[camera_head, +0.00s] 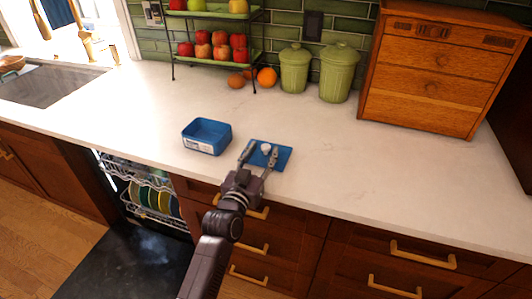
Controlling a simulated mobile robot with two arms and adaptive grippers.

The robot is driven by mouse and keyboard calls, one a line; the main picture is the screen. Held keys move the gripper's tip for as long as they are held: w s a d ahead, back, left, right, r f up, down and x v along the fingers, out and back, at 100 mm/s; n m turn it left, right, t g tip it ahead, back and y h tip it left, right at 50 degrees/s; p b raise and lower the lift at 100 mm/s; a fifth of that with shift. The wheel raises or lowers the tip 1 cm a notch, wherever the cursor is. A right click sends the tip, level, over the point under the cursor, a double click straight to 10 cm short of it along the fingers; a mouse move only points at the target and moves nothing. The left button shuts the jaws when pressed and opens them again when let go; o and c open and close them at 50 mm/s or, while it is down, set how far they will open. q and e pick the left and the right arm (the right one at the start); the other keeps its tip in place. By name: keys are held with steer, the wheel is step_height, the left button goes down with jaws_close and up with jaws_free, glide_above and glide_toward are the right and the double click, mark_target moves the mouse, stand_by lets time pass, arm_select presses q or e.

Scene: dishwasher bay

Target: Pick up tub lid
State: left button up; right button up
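The tub lid (284,157) is a flat blue square lying on the white counter near its front edge, with a small white knob-like spot (266,147) near its middle. The blue tub (206,136), open at the top with a white label on its side, stands just left of the lid. My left gripper (260,154) is over the near part of the lid, fingers spread apart with the white spot between them. I cannot tell whether the fingers touch the lid. My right gripper is out of view.
A two-tier rack (215,50) of fruit, two green canisters (294,68) and a wooden drawer box (433,65) stand at the back. An open dishwasher (150,200) with plates is below the counter at left. The counter right of the lid is clear.

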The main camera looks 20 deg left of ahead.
mark_target(264, 149)
arm_select(q)
steer(key=w, duration=0.3)
steer(key=shift+w, duration=0.15)
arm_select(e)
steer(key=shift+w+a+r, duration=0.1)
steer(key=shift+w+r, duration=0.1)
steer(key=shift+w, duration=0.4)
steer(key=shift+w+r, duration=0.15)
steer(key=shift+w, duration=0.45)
arm_select(q)
steer(key=shift+c, duration=0.6)
jaws_close()
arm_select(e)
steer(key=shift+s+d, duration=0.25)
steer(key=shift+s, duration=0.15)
